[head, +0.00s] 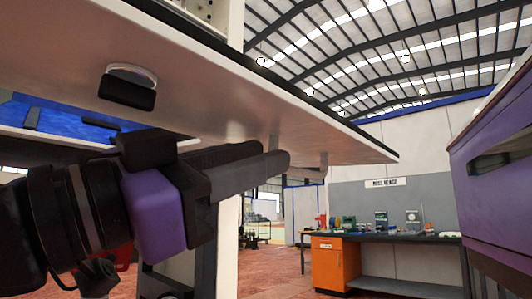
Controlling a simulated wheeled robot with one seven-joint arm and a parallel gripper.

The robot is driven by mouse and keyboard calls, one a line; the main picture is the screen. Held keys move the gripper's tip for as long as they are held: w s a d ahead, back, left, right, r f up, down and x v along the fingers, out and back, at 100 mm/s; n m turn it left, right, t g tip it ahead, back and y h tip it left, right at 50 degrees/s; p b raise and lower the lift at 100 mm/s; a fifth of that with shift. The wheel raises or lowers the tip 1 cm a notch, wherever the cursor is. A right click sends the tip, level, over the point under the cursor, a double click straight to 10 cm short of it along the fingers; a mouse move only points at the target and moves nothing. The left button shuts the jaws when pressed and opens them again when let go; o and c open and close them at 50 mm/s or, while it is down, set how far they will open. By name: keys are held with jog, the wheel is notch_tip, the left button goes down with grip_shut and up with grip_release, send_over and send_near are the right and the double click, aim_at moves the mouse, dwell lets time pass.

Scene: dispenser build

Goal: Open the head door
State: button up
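A broad pale panel (225,95) with a dark edge spans the upper left of the head view, tilted above my gripper. It may be the head door, but its hinge is not seen and I cannot tell for certain. A silver disc with a black block (128,88) sits on its underside. My gripper (274,158), with long dark fingers and a purple wrist, lies just below the panel and points right. The two fingers overlap in this view, so their gap is unclear. I cannot tell whether they touch the panel. Nothing is visibly held.
A purple machine body (492,200) stands close on the right. Farther back is a dark workbench (400,238) with an orange cabinet (336,264) and small items on top. A pale upright (223,250) stands below the gripper. Red floor lies open between.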

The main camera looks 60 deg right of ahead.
jog(key=shift+w+a, duration=0.2)
jog(key=b+v, duration=0.1)
jog(key=v, duration=0.7)
jog(key=shift+w+a+b, duration=0.25)
jog(key=shift+w+b, duration=0.1)
jog(key=shift+b, duration=0.05)
dwell(0.4)
dwell(0.9)
